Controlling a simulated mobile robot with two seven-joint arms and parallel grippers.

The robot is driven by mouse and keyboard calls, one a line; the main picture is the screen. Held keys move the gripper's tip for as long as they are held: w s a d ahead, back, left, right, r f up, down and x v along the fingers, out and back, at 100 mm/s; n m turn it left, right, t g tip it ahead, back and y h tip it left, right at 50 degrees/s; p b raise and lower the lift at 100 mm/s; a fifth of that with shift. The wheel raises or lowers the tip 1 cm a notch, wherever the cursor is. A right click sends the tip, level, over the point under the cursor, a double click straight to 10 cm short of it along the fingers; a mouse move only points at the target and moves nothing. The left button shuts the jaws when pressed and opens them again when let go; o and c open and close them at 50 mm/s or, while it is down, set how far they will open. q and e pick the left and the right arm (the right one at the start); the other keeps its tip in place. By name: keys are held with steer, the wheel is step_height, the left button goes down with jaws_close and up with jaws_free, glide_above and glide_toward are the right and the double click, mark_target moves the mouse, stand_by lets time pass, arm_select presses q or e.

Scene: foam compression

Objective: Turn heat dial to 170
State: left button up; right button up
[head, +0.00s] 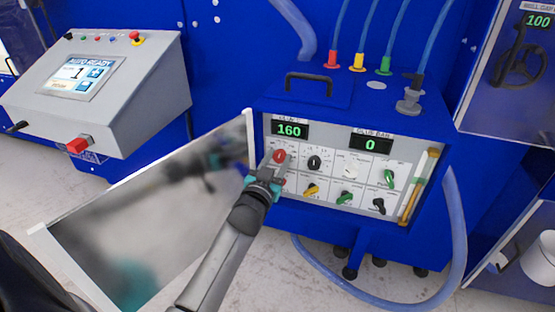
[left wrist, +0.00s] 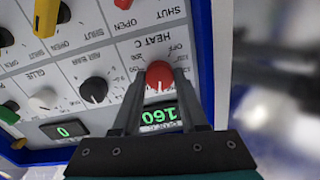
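The red heat dial (head: 279,156) is at the upper left of the control panel in the head view. In the left wrist view the dial (left wrist: 159,75) appears upside down under the label "HEAT C". The green display (head: 289,131) above it reads 160; it also shows in the left wrist view (left wrist: 160,115). My left gripper (head: 273,167) is at the panel, with one finger on each side of the dial. In the left wrist view the fingers (left wrist: 159,80) appear closed against its sides and hide part of the scale. My right gripper is not in view.
Other knobs, black (head: 314,162), white (head: 350,170), yellow (head: 311,190) and green (head: 389,179), sit close by. A second display (head: 371,144) reads 0. A reflective panel (head: 150,215) stands left of the box. A grey console (head: 105,85) is further left.

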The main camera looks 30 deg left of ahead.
arm_select(q)
jaws_close()
steer(key=shift+m, duration=0.4)
steer(key=shift+m+p, duration=0.45)
steer(key=shift+m, duration=2.05)
steer(key=o, duration=0.5)
jaws_free()
steer(key=shift+o, duration=0.2)
